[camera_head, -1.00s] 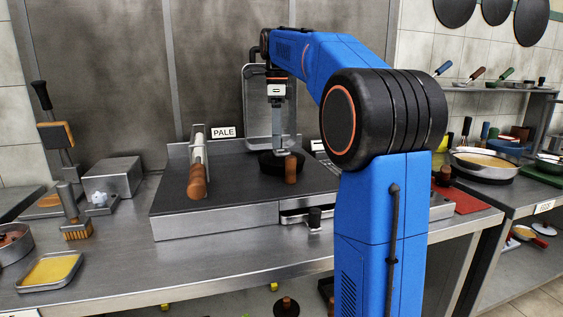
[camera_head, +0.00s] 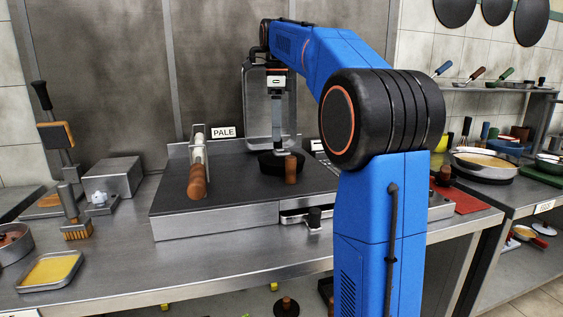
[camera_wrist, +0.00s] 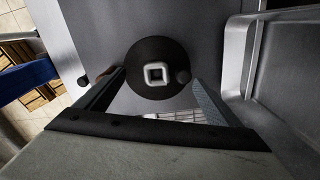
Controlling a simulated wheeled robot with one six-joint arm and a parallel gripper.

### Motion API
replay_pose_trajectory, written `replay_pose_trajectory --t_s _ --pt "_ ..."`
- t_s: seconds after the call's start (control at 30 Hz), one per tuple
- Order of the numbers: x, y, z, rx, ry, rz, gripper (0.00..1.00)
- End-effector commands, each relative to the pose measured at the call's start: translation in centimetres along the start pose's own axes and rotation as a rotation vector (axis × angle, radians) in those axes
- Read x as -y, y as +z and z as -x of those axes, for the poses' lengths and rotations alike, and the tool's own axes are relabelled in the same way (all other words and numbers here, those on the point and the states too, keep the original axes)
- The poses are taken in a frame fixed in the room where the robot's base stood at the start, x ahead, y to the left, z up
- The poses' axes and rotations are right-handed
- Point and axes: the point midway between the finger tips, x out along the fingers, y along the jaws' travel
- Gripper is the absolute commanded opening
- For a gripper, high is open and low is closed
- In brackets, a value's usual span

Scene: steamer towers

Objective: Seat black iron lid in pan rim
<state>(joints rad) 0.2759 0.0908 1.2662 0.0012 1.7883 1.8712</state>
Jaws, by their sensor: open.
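The black iron lid (camera_wrist: 150,52) is a round dark disc in the wrist view, with a square pale metal knob (camera_wrist: 157,73) near its middle. In the head view the low black pan (camera_head: 267,164) stands on the dark griddle, its brown wooden handle (camera_head: 291,170) toward the camera. The lid is at the pan's top; the rim is too small and dark to tell whether the lid lies level or fully inside it. My gripper (camera_head: 278,142) is above the knob. It is open and empty, with one finger on each side of the knob in the wrist view (camera_wrist: 158,80).
The griddle plate (camera_head: 230,195) is clear in front of the pan. A metal tray (camera_head: 256,100) stands upright close behind the gripper. A sign reading PALE (camera_head: 223,132) is at the back.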

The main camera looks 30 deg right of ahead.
Motion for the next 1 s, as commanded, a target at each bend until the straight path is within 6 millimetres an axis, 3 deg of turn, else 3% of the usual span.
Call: replay_pose_trajectory --t_s 0.43,0.5,1.0 --pt "-0.1 0.0 0.3 0.0 0.001 0.0 0.87" --pt "-0.1 0.0 0.3 0.0 0.001 0.0 1.0" --pt "0.0 0.0 1.1 0.0 0.0 0.0 1.0"
